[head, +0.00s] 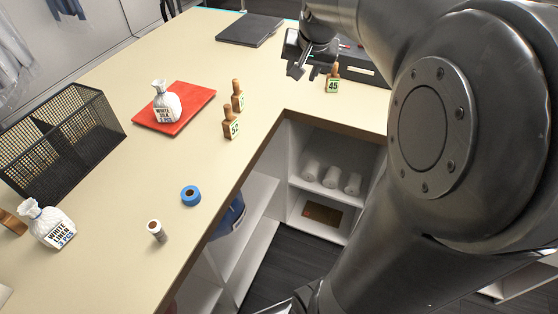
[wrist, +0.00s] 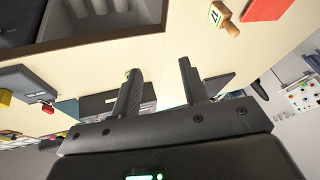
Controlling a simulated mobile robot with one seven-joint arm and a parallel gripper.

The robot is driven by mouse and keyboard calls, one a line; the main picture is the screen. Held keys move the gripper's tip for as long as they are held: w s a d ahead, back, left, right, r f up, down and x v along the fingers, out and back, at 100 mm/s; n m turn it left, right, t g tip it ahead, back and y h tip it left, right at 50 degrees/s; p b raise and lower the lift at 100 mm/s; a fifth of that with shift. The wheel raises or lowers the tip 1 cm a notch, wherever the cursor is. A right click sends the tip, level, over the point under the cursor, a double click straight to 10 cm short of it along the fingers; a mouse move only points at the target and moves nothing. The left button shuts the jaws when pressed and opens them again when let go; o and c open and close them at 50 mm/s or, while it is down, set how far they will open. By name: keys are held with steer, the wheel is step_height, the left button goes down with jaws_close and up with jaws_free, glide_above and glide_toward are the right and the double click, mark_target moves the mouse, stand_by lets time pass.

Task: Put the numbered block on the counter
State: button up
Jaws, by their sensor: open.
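Three wooden-handled blocks with green number tags stand on the cream counter (head: 125,180) in the head view: block 45 (head: 332,85) at the inner corner, block 52 (head: 231,126) and another block (head: 237,98) whose number is too small to read. My gripper (head: 306,73) is open and empty, just left of block 45 and apart from it. In the wrist view the two fingers (wrist: 160,85) are spread with counter between them. A tagged block (wrist: 219,14) lies beyond them at the top right, and a small green-edged thing touches the left fingertip's outline.
A red mat (head: 197,100) bears a white silk bag (head: 166,103). A black mesh basket (head: 62,140), linen bag (head: 50,225), blue tape roll (head: 191,195) and thread spool (head: 157,231) stand at left. A dark tray (head: 368,76) is behind my gripper. Open shelves (head: 318,190) lie below the counter.

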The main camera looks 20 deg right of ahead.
steer(key=s+a+f+n, duration=0.2)
steer(key=s+a+n, duration=0.1)
steer(key=s+a, duration=0.4)
steer(key=s+a+f+n, duration=0.2)
steer(key=s+a, duration=0.5)
steer(key=s, duration=0.7)
steer(key=shift+a+n+y, duration=0.25)
steer(key=shift+n+y, duration=0.05)
steer(key=shift+n, duration=0.1)
